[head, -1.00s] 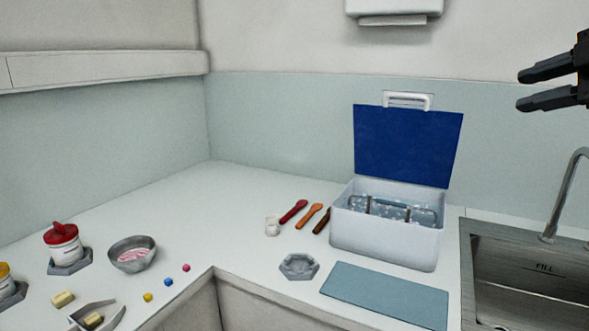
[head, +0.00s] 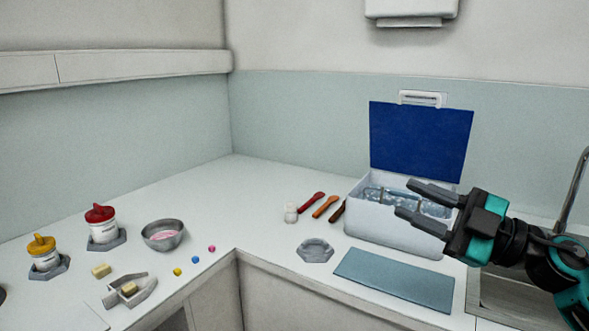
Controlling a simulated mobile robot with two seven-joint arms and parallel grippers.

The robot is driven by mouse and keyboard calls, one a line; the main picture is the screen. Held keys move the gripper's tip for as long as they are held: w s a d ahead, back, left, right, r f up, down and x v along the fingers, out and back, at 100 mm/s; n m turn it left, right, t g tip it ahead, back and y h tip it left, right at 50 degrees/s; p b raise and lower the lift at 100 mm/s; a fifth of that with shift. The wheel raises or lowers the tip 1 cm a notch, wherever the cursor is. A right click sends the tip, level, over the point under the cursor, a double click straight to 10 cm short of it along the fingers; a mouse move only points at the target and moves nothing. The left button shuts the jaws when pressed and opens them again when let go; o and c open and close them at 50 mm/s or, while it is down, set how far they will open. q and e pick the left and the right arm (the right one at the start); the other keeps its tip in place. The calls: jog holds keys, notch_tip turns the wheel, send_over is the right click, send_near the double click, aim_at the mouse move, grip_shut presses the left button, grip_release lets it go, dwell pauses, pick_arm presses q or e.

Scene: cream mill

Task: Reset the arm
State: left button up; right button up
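My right gripper (head: 402,196) is at the right of the head view, with its arm coming in from the lower right. Its two dark fingers are apart with nothing between them, and they point left. It shows in front of the white box (head: 395,235) with the raised blue lid (head: 420,141) and hides part of the box's right side. Whether it touches the box cannot be told. My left gripper is not in view.
The sink (head: 488,298) lies behind my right arm. A blue-grey mat (head: 395,280) and a grey hexagonal holder (head: 315,251) lie before the box. Spatulas (head: 326,206), a metal bowl (head: 176,241), a red-lidded jar (head: 103,231) and a yellow-lidded jar (head: 44,261) stand left. The counter's middle back is clear.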

jog(key=s+d+f+m+t+h, duration=0.1)
jog(key=s+f+m+t+h, duration=0.15)
jog(key=f+m+h, duration=0.7)
jog(key=s+d+f+m+t+h, duration=0.15)
jog(key=f+m+t+h, duration=0.35)
jog(key=f, duration=1)
jog(key=s+a+f+m+g, duration=0.3)
jog(key=s+f+g, duration=0.4)
jog(key=s+f, duration=0.7)
notch_tip(320, 180, down, 3)
jog(key=shift+s+a+r+m+h, duration=0.1)
jog(key=shift+s+a+m+h, duration=0.1)
jog(key=shift+s+m+h, duration=0.25)
jog(key=shift+w+g, duration=0.15)
jog(key=shift+g, duration=0.1)
